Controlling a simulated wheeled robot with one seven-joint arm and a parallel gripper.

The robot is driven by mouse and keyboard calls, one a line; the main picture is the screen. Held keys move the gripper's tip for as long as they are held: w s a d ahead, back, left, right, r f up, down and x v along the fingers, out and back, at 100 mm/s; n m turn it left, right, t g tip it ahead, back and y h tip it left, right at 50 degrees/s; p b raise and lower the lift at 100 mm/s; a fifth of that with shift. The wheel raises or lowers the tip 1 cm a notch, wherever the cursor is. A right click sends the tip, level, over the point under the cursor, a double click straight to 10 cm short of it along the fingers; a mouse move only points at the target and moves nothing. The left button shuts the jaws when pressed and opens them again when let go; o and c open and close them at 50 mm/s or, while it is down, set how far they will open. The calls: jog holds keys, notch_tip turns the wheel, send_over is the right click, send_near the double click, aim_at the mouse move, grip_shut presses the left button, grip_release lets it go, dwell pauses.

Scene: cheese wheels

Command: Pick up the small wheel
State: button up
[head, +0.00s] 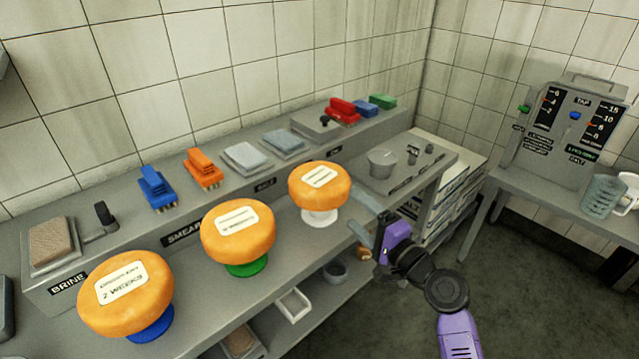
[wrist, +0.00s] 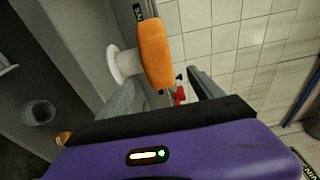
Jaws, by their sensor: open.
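Three orange cheese wheels with white labels stand in a row on round pedestals. The smallest-looking wheel (head: 319,186) is at the right of the row, on a white pedestal (head: 319,216). In the wrist view this wheel (wrist: 155,53) appears sideways, with the white pedestal (wrist: 124,65) to its left. My gripper (head: 362,208) is open and empty just right of the wheel. In the wrist view my gripper (wrist: 160,78) has its fingers spread, with the wheel ahead between them. I cannot tell whether a finger touches it.
The middle wheel (head: 238,230) is on a green pedestal and the left wheel (head: 126,294) on a blue one. A raised shelf behind holds blue (head: 156,188) and orange (head: 203,168) brushes. Open floor (head: 500,290) lies at right.

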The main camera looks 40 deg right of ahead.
aim_at(342, 198)
jog(key=w, duration=0.2)
jog(key=w+p, duration=0.1)
jog(key=w, duration=0.1)
jog(key=w+d, duration=0.1)
jog(key=w, duration=0.1)
jog(key=shift+w+f, duration=0.15)
jog(key=shift+w, duration=0.15)
jog(key=shift+a, duration=0.1)
jog(key=shift+c, duration=0.3)
grip_shut()
jog(key=shift+r, duration=0.2)
